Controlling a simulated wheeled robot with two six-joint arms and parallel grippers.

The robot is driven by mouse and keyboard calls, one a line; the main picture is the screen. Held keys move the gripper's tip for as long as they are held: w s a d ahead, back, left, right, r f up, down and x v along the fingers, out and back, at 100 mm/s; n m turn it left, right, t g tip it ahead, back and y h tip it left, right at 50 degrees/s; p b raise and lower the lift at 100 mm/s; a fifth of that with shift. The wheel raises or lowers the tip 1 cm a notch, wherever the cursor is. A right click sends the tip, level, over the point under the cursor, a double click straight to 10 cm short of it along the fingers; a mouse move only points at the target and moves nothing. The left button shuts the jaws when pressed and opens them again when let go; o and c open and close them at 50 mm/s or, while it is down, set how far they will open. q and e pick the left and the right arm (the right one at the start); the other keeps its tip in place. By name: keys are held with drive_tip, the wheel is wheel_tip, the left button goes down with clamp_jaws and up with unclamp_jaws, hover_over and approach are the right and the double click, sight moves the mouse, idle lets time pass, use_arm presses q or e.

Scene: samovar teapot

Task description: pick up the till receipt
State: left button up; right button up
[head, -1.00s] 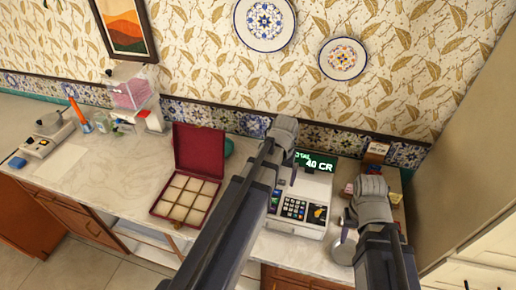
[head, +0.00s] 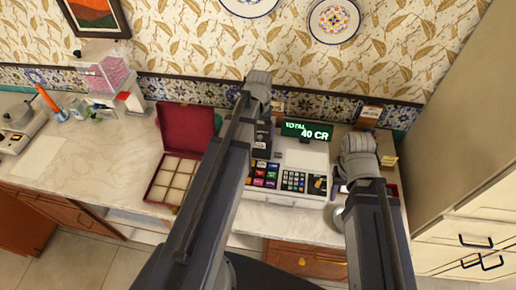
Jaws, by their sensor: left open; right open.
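The cash register (head: 285,192) stands on the counter between my arms, with coloured keys and a green display (head: 307,131) reading "TOTAL 40 CR". I cannot make out a till receipt for certain; a pale flat area on top of the register could be paper or casing. My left gripper (head: 258,88) is above the register's back left, near the wall, and looks empty. My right gripper (head: 358,148) is just right of the register, also open with nothing visible in it. My forearms hide parts of the register and counter.
An open dark red box (head: 184,130) with pale compartments lies left of the register. A small sign (head: 371,112) stands behind my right gripper. A round metal object (head: 339,218) is partly hidden by my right arm. A tall cabinet (head: 455,130) closes off the right side.

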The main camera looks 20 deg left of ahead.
sight(258, 146)
use_arm(q)
wheel_tip(258, 146, down, 5)
drive_tip(key=b, duration=0.5)
drive_tip(key=shift+a+f, duration=0.1)
drive_tip(key=c, duration=1.3)
